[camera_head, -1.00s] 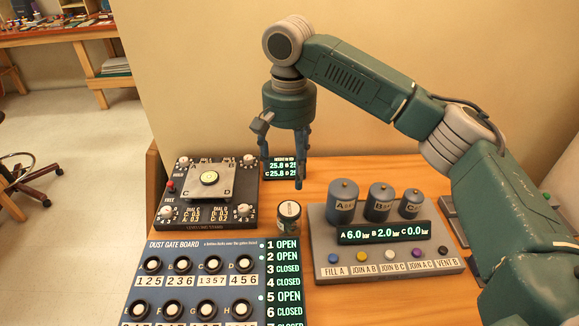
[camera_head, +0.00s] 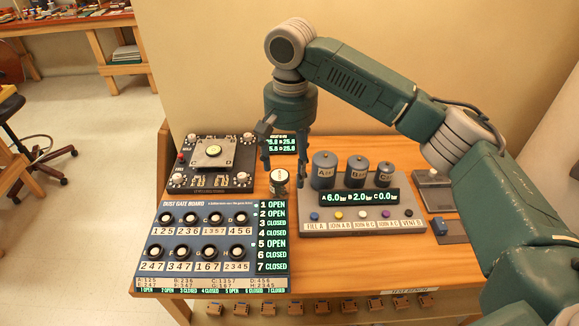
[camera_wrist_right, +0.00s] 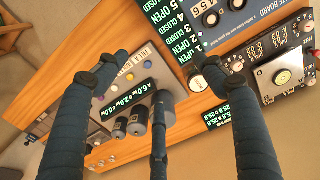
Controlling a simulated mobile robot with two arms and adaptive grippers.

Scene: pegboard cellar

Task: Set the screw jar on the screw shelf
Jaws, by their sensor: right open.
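The screw jar is most likely the small dark jar with a pale lid (camera_head: 279,181), upright on the wooden table just behind the dust gate board. My right gripper (camera_head: 284,168) points down over it with fingers spread. Its fingertips overlap the jar in the head view; I cannot tell whether they touch. In the right wrist view, the open fingers (camera_wrist_right: 158,68) frame the table, and the jar (camera_wrist_right: 197,84) shows beside the right fingertip, not centred between the fingers. I cannot make out a screw shelf. My left gripper is not in view.
The dust gate board (camera_head: 215,250) lies in front of the jar. A levelling board (camera_head: 213,160) is behind left, a small readout (camera_head: 282,144) behind. A console with three tanks (camera_head: 345,222) stands right. Several small wooden pieces (camera_head: 345,306) line the front edge.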

